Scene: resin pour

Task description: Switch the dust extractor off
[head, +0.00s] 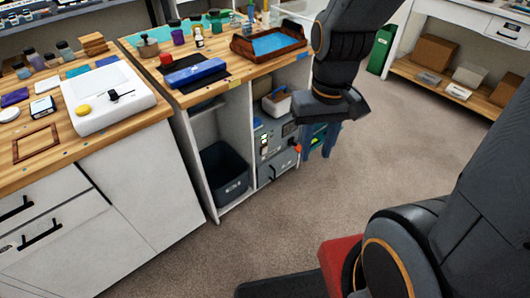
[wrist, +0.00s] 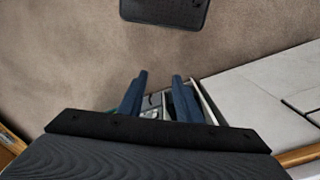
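The dust extractor seems to be the grey unit (head: 272,152) in the open bay under the workbench. Its front has a small panel with lit green and white marks (head: 264,145) and a dark handle below. My gripper (head: 320,152) hangs just right of the unit in the head view, its blue fingers pointing down and partly hidden by my arm. In the wrist view my gripper (wrist: 160,78) shows two blue fingers apart with nothing between them. Parts of the bay show behind them, but I cannot make out the switch there.
A dark bin (head: 225,170) stands left of the unit, and a white container (head: 277,102) sits above it. The workbench (head: 215,92) carries a blue block, bottles and a wooden tray (head: 268,42). The carpet floor (head: 400,130) is open to the right.

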